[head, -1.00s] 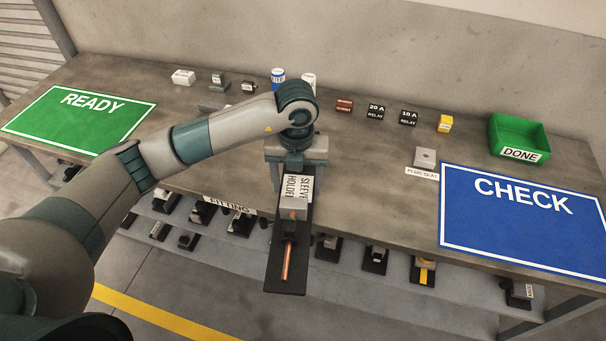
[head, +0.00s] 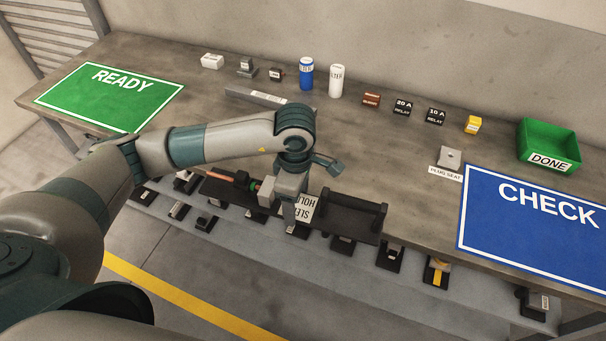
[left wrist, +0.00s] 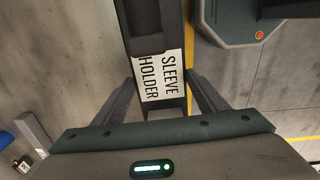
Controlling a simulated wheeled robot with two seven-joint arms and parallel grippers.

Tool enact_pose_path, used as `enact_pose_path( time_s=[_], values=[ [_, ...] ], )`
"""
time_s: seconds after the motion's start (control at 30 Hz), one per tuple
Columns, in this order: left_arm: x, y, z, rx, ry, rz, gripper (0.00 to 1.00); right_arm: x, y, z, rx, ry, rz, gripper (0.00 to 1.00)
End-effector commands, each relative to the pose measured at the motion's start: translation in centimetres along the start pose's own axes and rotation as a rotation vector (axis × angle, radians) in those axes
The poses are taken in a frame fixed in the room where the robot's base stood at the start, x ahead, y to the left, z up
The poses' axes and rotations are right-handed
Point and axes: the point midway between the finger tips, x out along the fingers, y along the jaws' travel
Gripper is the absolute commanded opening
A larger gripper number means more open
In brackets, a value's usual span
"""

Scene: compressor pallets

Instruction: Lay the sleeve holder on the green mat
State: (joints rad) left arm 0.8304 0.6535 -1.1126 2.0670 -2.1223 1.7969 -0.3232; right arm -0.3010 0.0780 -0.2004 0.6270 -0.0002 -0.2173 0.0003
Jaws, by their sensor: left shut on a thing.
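The sleeve holder (head: 352,214) is a long dark tray with a white label and a copper-coloured rod towards its left end. My left gripper (head: 287,208) is shut on its middle and holds it in the air at the bench's front edge. In the left wrist view the holder (left wrist: 160,77) sits between the two fingers, its label readable. The green mat (head: 105,104), marked READY, lies flat and empty at the bench's left end, apart from the holder. My right gripper is not in view.
The blue CHECK mat (head: 530,225) lies at the right, with the green DONE bin (head: 548,145) behind it. A blue can (head: 306,74), a white can (head: 337,81) and several small parts line the back. A lower shelf (head: 290,262) holds several more parts.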

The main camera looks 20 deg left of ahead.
Motion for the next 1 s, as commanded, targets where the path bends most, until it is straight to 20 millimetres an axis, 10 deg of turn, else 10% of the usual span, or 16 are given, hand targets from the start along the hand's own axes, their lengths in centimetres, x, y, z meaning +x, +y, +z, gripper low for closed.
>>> enact_pose_path(
  time_s=[1.0],
  values=[
    [1.9, -6.9, -2.7, 1.541, -0.025, -0.004, 0.13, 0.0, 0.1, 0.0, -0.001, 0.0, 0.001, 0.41]
  ],
)
